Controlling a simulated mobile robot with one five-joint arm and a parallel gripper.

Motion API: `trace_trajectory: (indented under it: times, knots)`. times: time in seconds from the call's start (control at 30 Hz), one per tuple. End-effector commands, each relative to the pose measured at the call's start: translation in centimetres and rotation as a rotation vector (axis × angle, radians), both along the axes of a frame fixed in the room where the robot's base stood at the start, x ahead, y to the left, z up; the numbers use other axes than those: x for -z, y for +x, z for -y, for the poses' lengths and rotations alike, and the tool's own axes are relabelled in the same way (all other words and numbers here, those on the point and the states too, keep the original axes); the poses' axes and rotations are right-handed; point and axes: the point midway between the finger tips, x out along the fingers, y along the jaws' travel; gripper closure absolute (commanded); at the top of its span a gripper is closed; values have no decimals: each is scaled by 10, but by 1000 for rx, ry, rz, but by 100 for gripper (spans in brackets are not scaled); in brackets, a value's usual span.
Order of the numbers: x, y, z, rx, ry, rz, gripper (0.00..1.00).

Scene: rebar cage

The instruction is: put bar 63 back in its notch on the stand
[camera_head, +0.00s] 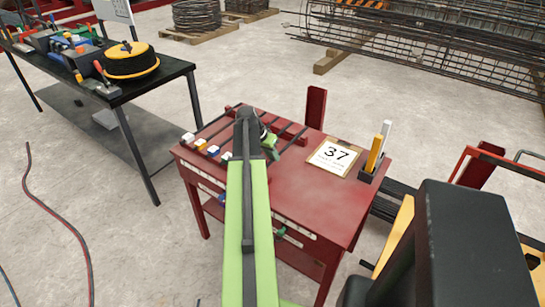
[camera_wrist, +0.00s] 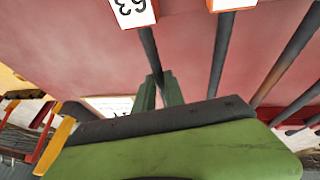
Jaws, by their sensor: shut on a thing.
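Bar 63 (camera_wrist: 151,50) is a dark thin bar with a white end tag reading 63 (camera_wrist: 133,10), upside down at the top of the wrist view. My gripper (camera_wrist: 159,95) is shut on this bar, with a green-grey finger on each side of it. The stand is a red table (camera_head: 300,205) in the head view, with several dark bars and a row of end tags at its left. My gripper (camera_head: 269,145) is over these bars, partly hidden by my arm. I cannot tell whether bar 63 touches its notch, which is not clearly visible.
Another tagged bar (camera_wrist: 221,50) lies close beside bar 63. A card reading 37 (camera_head: 334,157) and a holder with yellow and white sticks (camera_head: 376,155) are on the stand's right. A black tool table (camera_head: 135,90) stands at the left, with clear floor between.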

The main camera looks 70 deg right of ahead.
Motion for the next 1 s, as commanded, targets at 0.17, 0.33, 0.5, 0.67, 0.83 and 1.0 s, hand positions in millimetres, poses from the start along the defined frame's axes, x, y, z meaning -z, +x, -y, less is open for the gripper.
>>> trace_trajectory:
  times: [0.17, 0.33, 0.5, 0.67, 0.83, 1.0]
  knots:
    - [4, 0, 0, 0, 0, 0, 82]
    - [4, 0, 0, -1, 0, 0, 64]
    - [4, 1, 0, -1, 0, 0, 64]
    - [1, 1, 0, -1, 0, 0, 64]
    - [-18, 3, -3, -2, 0, 0, 64]
    - [-53, 12, -14, -3, 0, 0, 64]
